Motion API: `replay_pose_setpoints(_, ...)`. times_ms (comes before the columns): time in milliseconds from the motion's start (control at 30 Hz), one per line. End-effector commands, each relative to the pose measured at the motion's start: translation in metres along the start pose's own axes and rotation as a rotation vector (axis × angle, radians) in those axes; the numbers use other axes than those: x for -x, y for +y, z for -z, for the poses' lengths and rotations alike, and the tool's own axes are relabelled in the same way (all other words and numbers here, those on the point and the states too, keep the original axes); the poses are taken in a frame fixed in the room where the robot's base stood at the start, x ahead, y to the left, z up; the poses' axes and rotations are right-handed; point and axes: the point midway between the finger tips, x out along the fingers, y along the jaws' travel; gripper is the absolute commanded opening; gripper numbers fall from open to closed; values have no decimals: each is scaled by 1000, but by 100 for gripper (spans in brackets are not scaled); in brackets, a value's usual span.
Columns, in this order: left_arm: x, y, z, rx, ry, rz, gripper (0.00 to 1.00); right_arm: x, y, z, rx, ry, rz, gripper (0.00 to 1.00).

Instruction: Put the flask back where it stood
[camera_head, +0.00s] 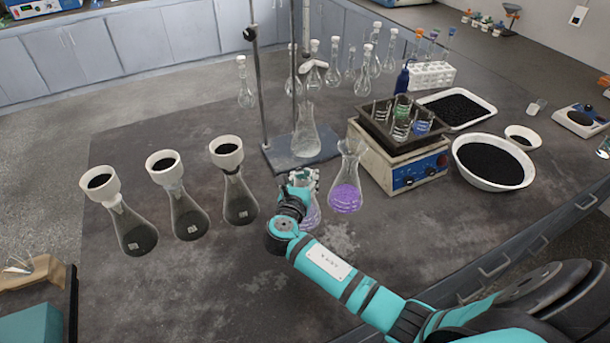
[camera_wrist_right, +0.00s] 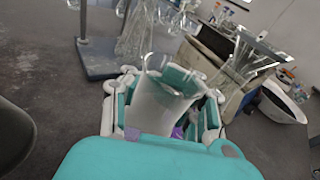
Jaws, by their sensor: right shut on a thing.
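A conical glass flask with purple liquid (camera_head: 311,211) is partly hidden behind my right gripper (camera_head: 303,179). The gripper is shut around the upper part of this flask. In the right wrist view the clear flask (camera_wrist_right: 158,100) stands between the fingers of my right gripper (camera_wrist_right: 160,105), with a little purple showing low down. It looks about upright; I cannot tell whether its base touches the table. A second purple-filled flask (camera_head: 345,193) stands just to its right. My left gripper is not in view.
A retort stand (camera_head: 275,158) with a clear flask (camera_head: 306,138) is behind. A shaker (camera_head: 405,168) with small beakers and a white bowl (camera_head: 493,164) stand right. Several funnel-topped flasks (camera_head: 187,215) stand left. The front-left table (camera_head: 190,290) is clear.

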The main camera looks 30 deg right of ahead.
Motion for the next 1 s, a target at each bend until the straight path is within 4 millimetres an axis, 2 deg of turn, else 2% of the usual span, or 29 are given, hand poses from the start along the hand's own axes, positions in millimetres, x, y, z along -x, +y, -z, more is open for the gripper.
replay_pose_setpoints(133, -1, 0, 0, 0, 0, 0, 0, 0, 0, 1, 0, -1, 0, 0)
replay_pose_setpoints(200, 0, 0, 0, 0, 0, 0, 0, 0, 0, 2, 0, 0, 0, 13)
replay_pose_setpoints(500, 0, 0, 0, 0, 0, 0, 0, 0, 0, 1, 0, 0, 0, 52)
replay_pose_setpoints(800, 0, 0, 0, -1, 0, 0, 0, 0, 0, -1, 0, 0, 0, 52)
replay_pose_setpoints(867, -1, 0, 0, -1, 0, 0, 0, 5, 0, 0, -1, 1, -1, 52)
replay_pose_setpoints(1000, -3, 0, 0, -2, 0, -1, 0, 26, 1, 2, -1, 2, -3, 52)
